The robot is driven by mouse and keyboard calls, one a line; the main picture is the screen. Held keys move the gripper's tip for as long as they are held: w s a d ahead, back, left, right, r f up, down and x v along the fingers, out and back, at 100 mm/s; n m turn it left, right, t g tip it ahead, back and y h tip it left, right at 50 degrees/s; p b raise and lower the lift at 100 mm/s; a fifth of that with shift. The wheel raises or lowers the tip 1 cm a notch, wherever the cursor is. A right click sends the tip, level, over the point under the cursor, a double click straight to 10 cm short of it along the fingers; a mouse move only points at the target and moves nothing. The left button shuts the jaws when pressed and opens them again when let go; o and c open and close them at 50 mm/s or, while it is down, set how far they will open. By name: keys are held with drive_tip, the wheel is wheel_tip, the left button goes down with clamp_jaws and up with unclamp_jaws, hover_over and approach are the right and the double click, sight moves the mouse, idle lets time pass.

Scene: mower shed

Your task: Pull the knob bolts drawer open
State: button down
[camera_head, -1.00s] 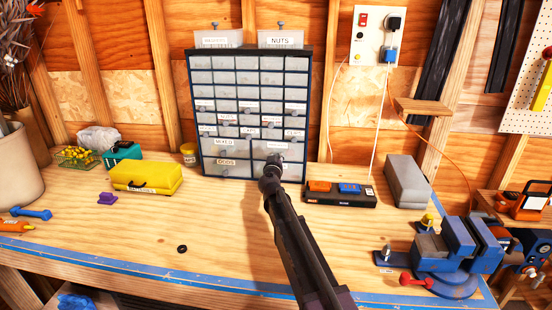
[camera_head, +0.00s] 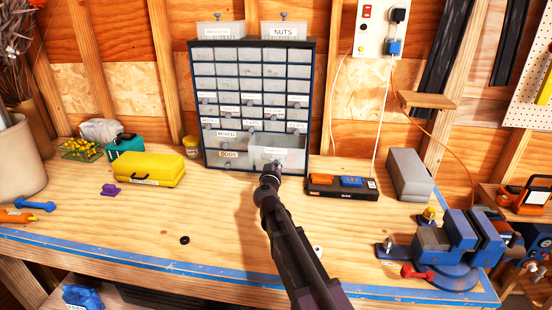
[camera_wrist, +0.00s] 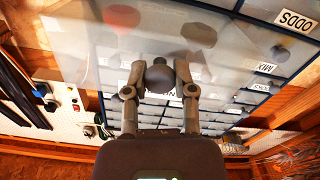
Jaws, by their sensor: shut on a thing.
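The drawer cabinet (camera_head: 198,110) stands at the back of the workbench. A large translucent drawer (camera_head: 292,157) at its lower right, beside the MIXED and ODDS drawers, sticks out from the cabinet face. Its label is partly hidden and I cannot read it fully. My gripper (camera_head: 271,168) is at the front of this drawer. In the wrist view both fingers of my gripper (camera_wrist: 160,70) close around its round dark knob (camera_wrist: 159,82). Blurred red and dark round shapes show through the drawer (camera_wrist: 85,55).
A black tray (camera_head: 342,195) with orange and blue items lies to the right, near a grey block (camera_head: 408,174) and a blue vise (camera_head: 455,235). A yellow case (camera_head: 150,169) lies left. A small black ring (camera_head: 184,240) lies on the mostly clear bench front.

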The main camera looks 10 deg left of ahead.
drive_tip(key=shift+s, duration=0.3)
drive_tip(key=shift+c, duration=2.1)
unclamp_jaws()
drive_tip(key=shift+s, duration=0.1)
drive_tip(key=s, duration=1.1)
drive_tip(key=shift+s, duration=0.35)
drive_tip(key=shift+a+r, duration=0.1)
drive_tip(key=shift+a, duration=0.05)
